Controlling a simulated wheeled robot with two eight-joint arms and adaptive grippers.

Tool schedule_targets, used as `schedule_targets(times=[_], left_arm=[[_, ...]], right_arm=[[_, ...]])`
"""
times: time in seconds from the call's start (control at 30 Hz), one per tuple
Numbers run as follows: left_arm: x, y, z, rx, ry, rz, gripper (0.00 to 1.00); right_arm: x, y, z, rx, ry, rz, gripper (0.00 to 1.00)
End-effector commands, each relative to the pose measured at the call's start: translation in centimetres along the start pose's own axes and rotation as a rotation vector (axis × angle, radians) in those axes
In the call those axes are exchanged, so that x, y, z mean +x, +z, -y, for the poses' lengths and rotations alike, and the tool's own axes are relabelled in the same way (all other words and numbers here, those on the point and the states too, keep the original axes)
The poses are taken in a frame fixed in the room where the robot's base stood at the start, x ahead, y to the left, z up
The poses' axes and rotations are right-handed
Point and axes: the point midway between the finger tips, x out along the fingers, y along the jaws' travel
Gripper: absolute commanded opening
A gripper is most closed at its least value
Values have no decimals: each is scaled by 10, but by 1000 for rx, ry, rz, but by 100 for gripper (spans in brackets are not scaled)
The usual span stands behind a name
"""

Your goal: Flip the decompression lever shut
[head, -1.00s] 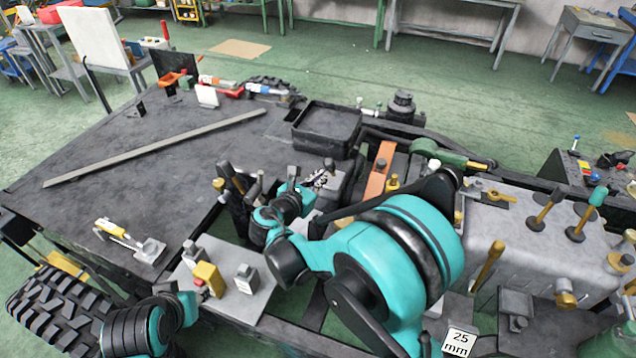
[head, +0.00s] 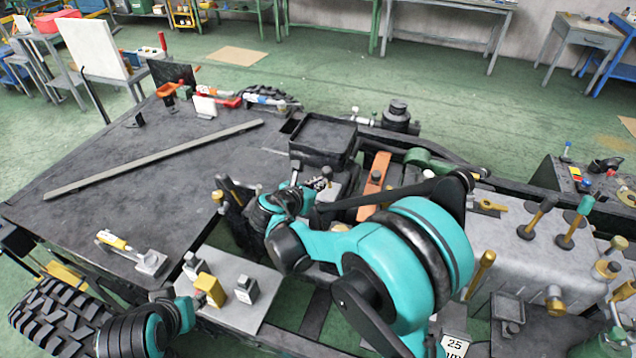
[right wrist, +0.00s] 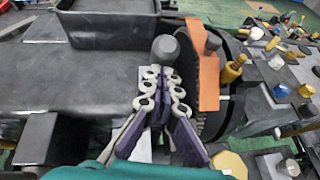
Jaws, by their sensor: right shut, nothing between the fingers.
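My right gripper (head: 318,183) is shut and empty over the engine area at the middle of the head view. In the right wrist view its grey linked fingertips (right wrist: 165,76) are together, just below a grey rounded knob (right wrist: 165,50); I cannot tell whether they touch it. A flat orange lever-like piece (head: 374,175) stands just right of the gripper. It also shows in the right wrist view (right wrist: 208,72), apart from the fingers. I cannot tell for sure which part is the decompression lever.
A dark open tray (head: 323,138) stands behind the gripper. A grey housing with brass levers (head: 535,218) lies to the right. A plate with a yellow block (head: 210,290) is in front.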

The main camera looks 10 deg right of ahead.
Motion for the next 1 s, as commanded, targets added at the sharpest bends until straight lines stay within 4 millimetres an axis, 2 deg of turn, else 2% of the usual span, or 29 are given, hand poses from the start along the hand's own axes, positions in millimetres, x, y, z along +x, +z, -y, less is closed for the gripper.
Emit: schedule_targets(times=[0.03, 0.1, 0.4, 0.73, 1.0], left_arm=[[-10, -8, 0, 0, 0, 0, 35], [-20, -14, 0, 0, 0, 0, 35], [-52, -37, 0, 0, 0, 0, 35], [-66, -47, 0, 0, 0, 0, 35], [-68, -49, 0, 0, 0, 0, 35]], right_arm=[[-1, 11, 0, -1, -7, -30, 0], [2, 18, -2, -9, -15, -85, 0], [22, 43, -8, -47, -53, -357, 0], [45, 56, -14, -81, -85, -594, 0], [54, 60, -16, -83, -84, -596, 0]])
